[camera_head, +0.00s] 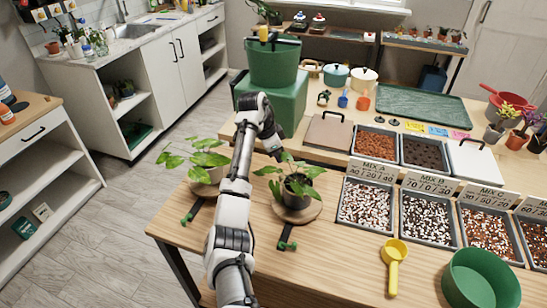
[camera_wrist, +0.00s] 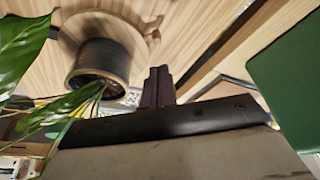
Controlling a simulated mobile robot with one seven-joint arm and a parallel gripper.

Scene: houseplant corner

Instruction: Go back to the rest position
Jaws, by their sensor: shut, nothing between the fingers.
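My arm reaches from the front edge of the wooden table up between two leafy potted plants. In the head view its wrist bends over beside the green box, and my gripper (camera_head: 275,153) hangs beyond the right plant, partly hidden. In the wrist view my gripper (camera_wrist: 158,86) shows two dark fingers together, shut and empty. The right plant (camera_head: 297,184) stands in a dark pot on a round wooden board. In the wrist view a plant pot (camera_wrist: 98,68) and its leaves are close to the fingers. The left plant (camera_head: 206,160) is on the arm's other side.
A green box (camera_head: 286,108) carries a green bucket (camera_head: 274,63) behind the gripper. Trays of mix (camera_head: 366,204) with labels fill the right, near a lidded bin (camera_head: 328,132). A yellow scoop (camera_head: 394,262) and green bowl (camera_head: 480,280) lie in front. Floor is open at left.

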